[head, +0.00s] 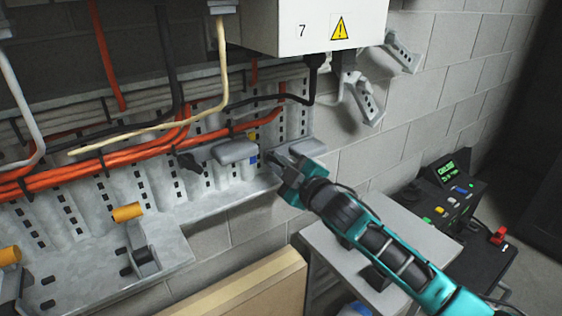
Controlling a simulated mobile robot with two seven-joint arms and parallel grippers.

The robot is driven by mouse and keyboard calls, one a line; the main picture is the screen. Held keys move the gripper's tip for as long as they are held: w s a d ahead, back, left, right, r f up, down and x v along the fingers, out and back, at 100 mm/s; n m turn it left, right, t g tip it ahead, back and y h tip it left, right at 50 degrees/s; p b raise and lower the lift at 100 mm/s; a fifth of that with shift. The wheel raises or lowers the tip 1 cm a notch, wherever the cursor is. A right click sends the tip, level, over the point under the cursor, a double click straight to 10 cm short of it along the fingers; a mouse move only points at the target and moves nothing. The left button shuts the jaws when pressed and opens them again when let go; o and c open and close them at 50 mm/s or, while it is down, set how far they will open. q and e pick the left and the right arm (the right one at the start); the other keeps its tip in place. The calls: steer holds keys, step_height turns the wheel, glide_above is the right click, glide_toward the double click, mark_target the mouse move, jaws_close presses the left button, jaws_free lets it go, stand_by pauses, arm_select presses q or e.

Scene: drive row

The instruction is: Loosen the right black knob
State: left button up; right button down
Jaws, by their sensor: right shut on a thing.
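My right gripper (276,164) reaches in from the lower right to the right end of the grey metal rail panel. It is shut on the right black knob, which the fingers mostly hide. Another black knob (188,162) shows uncovered on the panel to the left, apart from the gripper. My left gripper is not in view.
Grey flat pads (235,151) flank the gripper. Orange and black cables (120,152) run along the panel. A white cabinet (310,25) marked 7 hangs above. A grey cart (385,215) and a control box (450,190) stand at the right.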

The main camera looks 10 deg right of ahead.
steer(key=n+p, duration=0.1)
steer(key=n, duration=0.2)
steer(key=shift+n, duration=0.3)
steer(key=shift+n+p, duration=0.5)
steer(key=shift+n, duration=0.8)
steer(key=n, duration=0.2)
steer(key=shift+f+n+p, duration=0.1)
steer(key=shift+n+p, duration=0.25)
steer(key=shift+n, duration=0.05)
steer(key=n, duration=0.3)
steer(key=shift+n, duration=0.3)
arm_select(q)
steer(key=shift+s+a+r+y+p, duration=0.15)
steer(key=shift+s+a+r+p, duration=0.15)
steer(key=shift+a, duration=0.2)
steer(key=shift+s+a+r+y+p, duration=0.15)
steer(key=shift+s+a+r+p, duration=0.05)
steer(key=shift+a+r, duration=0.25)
arm_select(e)
steer(key=n, duration=0.5)
steer(key=shift+f, duration=0.1)
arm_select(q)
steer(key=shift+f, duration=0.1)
arm_select(e)
steer(key=shift+n, duration=0.4)
steer(key=c, duration=1.1)
jaws_free()
steer(key=shift+c, duration=0.2)
